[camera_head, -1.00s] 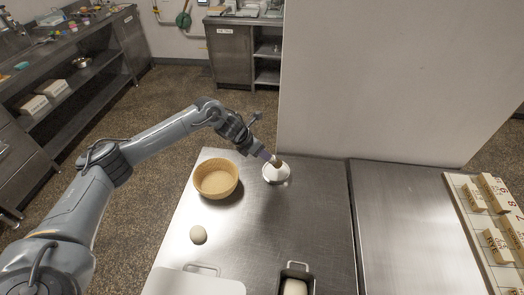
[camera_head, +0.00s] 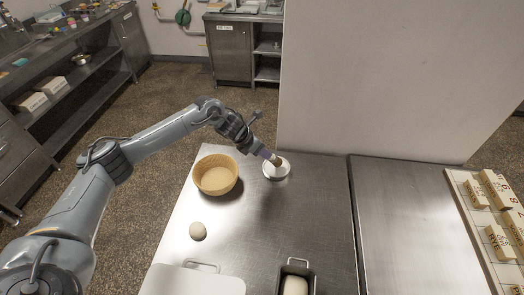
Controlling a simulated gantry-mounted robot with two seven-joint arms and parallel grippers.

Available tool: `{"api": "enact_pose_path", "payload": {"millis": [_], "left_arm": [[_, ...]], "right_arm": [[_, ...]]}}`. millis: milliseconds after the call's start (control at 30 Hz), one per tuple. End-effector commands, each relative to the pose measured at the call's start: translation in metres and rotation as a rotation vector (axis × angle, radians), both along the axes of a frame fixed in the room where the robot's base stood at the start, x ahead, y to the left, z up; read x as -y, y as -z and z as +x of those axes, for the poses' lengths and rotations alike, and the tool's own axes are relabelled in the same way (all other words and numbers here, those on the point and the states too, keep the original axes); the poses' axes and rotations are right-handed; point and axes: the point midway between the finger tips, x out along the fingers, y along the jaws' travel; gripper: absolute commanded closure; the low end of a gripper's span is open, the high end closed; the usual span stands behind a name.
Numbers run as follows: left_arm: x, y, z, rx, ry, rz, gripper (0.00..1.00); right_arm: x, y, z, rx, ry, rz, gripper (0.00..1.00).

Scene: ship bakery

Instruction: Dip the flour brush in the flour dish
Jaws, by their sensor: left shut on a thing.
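The flour dish (camera_head: 284,173) is a small round pale dish near the back of the steel table. My left gripper (camera_head: 262,150) comes in from the upper left and is shut on the flour brush (camera_head: 274,159), a short brush with a purplish handle and a brownish head. The brush points down to the right, and its head is over the dish. I cannot tell whether the bristles touch the flour. My right gripper is not in view.
A wicker basket (camera_head: 216,187) stands left of the dish. A dough ball (camera_head: 198,231) lies in front of it. A white board (camera_head: 195,282) and a loaf tin (camera_head: 312,283) are at the front edge. A wall (camera_head: 390,80) rises behind the table. The middle of the table is clear.

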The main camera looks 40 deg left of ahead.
Motion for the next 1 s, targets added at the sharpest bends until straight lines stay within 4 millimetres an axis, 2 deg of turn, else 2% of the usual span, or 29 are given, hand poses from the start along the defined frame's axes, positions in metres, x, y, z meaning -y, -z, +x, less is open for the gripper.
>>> {"api": "enact_pose_path", "payload": {"millis": [1000], "left_arm": [[0.0,0.011,0.0,0.0,0.0,0.0,0.97]], "right_arm": [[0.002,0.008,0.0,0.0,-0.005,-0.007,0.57]]}}
